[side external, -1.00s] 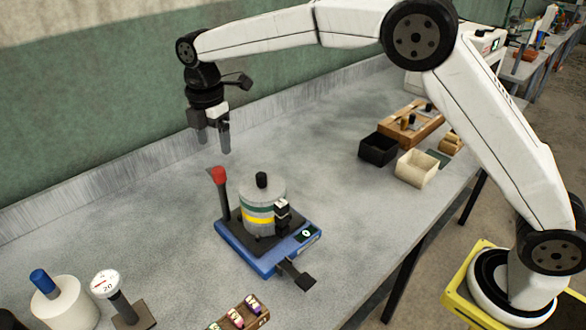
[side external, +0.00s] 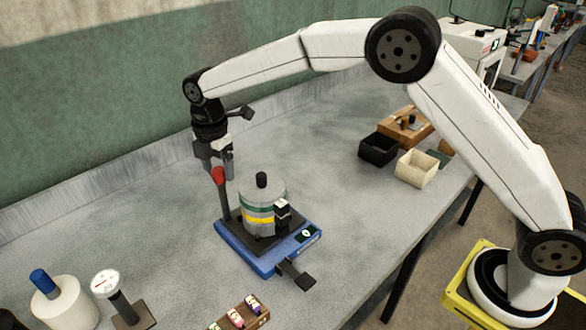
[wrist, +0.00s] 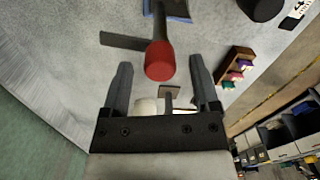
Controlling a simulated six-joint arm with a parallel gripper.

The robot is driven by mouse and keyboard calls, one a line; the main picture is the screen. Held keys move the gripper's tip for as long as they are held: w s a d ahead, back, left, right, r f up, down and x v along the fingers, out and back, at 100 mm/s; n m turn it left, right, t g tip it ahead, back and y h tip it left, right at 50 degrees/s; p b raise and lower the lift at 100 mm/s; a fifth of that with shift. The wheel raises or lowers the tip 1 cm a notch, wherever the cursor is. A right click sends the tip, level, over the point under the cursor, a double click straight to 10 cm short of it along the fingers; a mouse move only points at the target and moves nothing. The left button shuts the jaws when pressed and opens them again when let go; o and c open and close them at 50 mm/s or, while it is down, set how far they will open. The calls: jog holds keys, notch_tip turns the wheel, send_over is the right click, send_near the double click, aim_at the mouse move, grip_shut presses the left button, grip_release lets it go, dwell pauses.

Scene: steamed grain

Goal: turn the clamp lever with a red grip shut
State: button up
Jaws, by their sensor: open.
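The clamp lever with a red grip (side external: 218,175) stands upright at the left corner of a blue base (side external: 262,262). A grey cylinder with green and yellow bands (side external: 262,205) and a black knob on top sits on that base. My gripper (side external: 218,172) is open, pointing down at the red grip, with its fingers beside it. In the wrist view the red grip (wrist: 160,62) lies between and just ahead of the two fingertips (wrist: 160,62). I cannot tell whether a finger touches it.
A small wooden rack with coloured pieces (side external: 238,316), a gauge on a stand (side external: 106,284) and a white cylinder with a blue knob (side external: 66,302) stand at the front. A black bin (side external: 379,150) and a cream bin (side external: 417,168) stand at the right. The table between is clear.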

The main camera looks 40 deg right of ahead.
jog(key=shift+f, duration=0.55)
grip_shut()
